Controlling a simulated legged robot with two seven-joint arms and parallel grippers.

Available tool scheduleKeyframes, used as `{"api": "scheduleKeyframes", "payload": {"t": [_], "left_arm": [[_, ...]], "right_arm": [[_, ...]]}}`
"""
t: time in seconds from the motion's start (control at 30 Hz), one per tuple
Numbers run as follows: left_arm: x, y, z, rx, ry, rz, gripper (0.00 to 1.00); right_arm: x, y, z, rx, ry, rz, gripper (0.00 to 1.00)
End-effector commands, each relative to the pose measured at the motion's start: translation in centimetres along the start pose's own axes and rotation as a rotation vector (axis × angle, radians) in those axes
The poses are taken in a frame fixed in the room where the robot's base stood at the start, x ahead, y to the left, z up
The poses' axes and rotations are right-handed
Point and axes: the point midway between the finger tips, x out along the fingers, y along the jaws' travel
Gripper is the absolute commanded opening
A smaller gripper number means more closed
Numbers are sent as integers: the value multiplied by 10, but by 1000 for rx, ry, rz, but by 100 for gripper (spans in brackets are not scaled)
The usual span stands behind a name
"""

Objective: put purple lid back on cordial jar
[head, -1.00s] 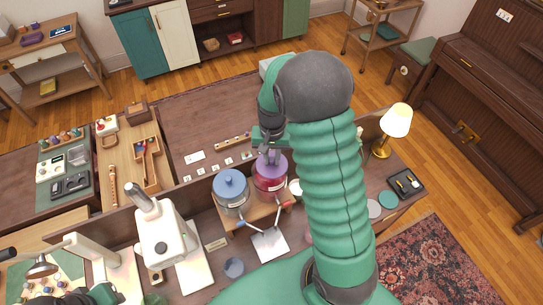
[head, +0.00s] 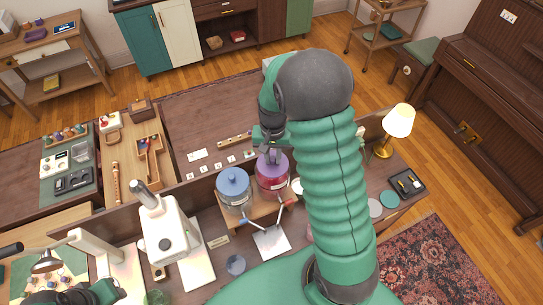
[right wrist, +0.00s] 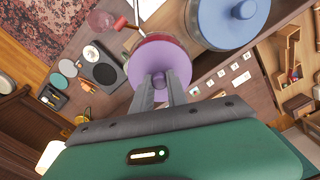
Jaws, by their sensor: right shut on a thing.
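The purple lid (right wrist: 150,62) sits on top of the cordial jar (head: 272,184), which holds red liquid. The lid also shows in the head view (head: 272,160), partly hidden by my arm. My right gripper (right wrist: 163,85) is shut on the lid's knob, its two fingers on either side of it. From these views the lid looks level on the jar's mouth, but I cannot tell if it is fully seated. My left arm shows at the lower left of the head view, but its gripper's fingers cannot be made out.
A jar with a blue lid (head: 233,182) stands close beside the cordial jar on a small wooden stand. A white microscope (head: 165,230) is to the left. A lit lamp (head: 398,122) and coasters (head: 389,199) are to the right. A low partition runs behind the jars.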

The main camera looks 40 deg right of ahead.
Motion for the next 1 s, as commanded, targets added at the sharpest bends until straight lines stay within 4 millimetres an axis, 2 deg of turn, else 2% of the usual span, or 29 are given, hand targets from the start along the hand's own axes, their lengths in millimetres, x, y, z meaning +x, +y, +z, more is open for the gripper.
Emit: {"api": "scheduleKeyframes", "payload": {"t": [0.4, 1.0], "left_arm": [[-4, 0, -1, 0, 0, 0, 33], [4, 0, 1, 0, 0, 0, 33]], "right_arm": [[-2, 0, 1, -1, 1, 0, 0], [10, 0, 1, -1, 0, 0, 0]]}}
